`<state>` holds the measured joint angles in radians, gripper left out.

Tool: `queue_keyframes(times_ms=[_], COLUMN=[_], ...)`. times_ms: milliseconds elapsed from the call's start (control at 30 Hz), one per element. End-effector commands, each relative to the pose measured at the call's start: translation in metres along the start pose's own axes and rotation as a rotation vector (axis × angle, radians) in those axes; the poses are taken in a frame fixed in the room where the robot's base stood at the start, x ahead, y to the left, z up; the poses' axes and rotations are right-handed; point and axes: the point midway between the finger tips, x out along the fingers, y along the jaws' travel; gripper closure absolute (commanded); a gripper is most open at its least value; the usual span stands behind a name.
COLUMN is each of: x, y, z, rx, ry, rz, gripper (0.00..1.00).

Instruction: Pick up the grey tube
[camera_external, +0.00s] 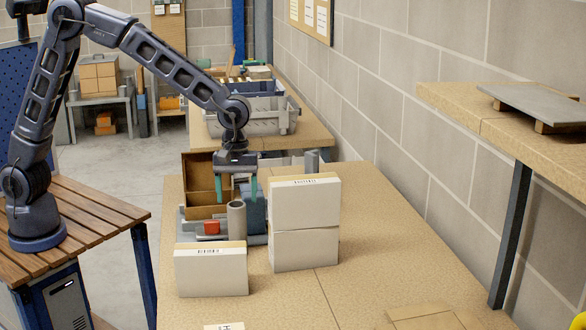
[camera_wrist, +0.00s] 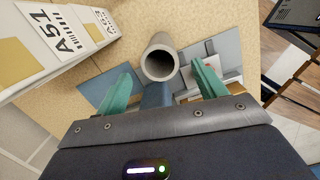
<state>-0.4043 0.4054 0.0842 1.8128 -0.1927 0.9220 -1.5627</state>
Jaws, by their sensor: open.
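The grey tube (camera_external: 236,221) stands upright among items on the near wooden table, hollow and open at the top. In the wrist view the tube (camera_wrist: 160,58) shows its round open end just beyond and between my fingertips. My gripper (camera_external: 238,196) points down with its two green fingers apart, close to the tube's top in the external view. In the wrist view my gripper (camera_wrist: 163,88) is open and nothing is held.
White boxes (camera_external: 305,215) are stacked right of the tube, and another white box (camera_external: 211,272) stands in front. A red block (camera_external: 211,228) and a brown open box (camera_external: 199,178) are close by. A second grey cylinder (camera_external: 312,161) stands behind. The table's front right is mostly clear.

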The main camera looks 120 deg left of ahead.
Motion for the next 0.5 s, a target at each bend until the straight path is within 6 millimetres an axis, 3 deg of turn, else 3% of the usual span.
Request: queue_keyframes(times_ms=[267,500], x=[0.014,0.046], y=[0.0,-0.001], z=[0.002,0.006], rx=[0.001,0.0], ry=[0.0,0.0], rz=[0.0,-0.001], gripper=[0.3,0.3])
